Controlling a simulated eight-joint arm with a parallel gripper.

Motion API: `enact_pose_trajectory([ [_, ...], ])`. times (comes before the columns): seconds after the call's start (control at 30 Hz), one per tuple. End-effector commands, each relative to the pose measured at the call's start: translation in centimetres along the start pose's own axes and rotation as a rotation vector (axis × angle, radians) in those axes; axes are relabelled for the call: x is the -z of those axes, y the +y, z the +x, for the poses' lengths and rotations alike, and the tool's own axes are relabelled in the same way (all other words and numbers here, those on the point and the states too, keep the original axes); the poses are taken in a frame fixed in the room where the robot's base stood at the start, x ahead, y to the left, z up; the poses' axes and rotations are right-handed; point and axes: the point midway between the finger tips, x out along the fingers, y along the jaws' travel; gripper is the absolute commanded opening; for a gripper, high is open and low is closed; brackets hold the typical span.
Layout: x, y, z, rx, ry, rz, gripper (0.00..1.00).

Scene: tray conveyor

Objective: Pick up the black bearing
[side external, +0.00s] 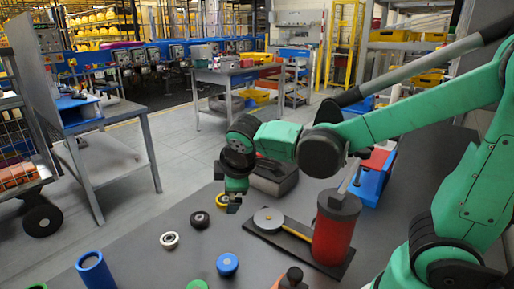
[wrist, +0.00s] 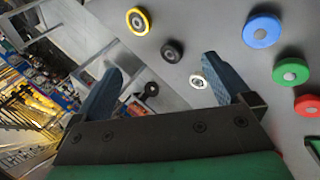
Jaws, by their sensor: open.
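The black bearing (side external: 199,219) lies flat on the grey table, a dark ring. It also shows in the wrist view (wrist: 172,51), between the lines of the two fingers and slightly beyond their tips. My gripper (side external: 233,205) is at the right of the black bearing in the side view, near the yellow-rimmed bearing (side external: 221,200). In the wrist view my gripper (wrist: 165,65) has its two blue-grey fingers wide apart with nothing between them. The white bearing (side external: 169,239) lies in front of the black one and shows beside the right finger (wrist: 198,81).
Blue (wrist: 261,30), green (wrist: 291,71) and red (wrist: 307,104) discs lie at the right in the wrist view. A red cylinder (side external: 335,232) stands on a dark plate (side external: 275,240) right of the bearings. A blue tube (side external: 95,272) stands at front left.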

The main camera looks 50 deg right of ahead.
Motion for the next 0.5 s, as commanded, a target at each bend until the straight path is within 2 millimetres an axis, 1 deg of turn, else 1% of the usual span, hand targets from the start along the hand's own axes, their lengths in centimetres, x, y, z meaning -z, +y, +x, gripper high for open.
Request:
enact_pose_trajectory([
  [0.03, 1.1, 0.2, 0.9, -0.025, -0.034, -0.118, 0.97],
  [0.17, 3.3, 0.4, 3.2, -0.094, -0.145, -0.439, 0.97],
  [0.27, 4.9, -0.1, 5.1, -0.141, -0.242, -0.674, 0.97],
  [0.4, 6.8, -1.5, 7.6, -0.201, -0.396, -0.979, 0.97],
  [0.5, 7.7, -2.9, 9.1, -0.232, -0.508, -1.164, 0.97],
])
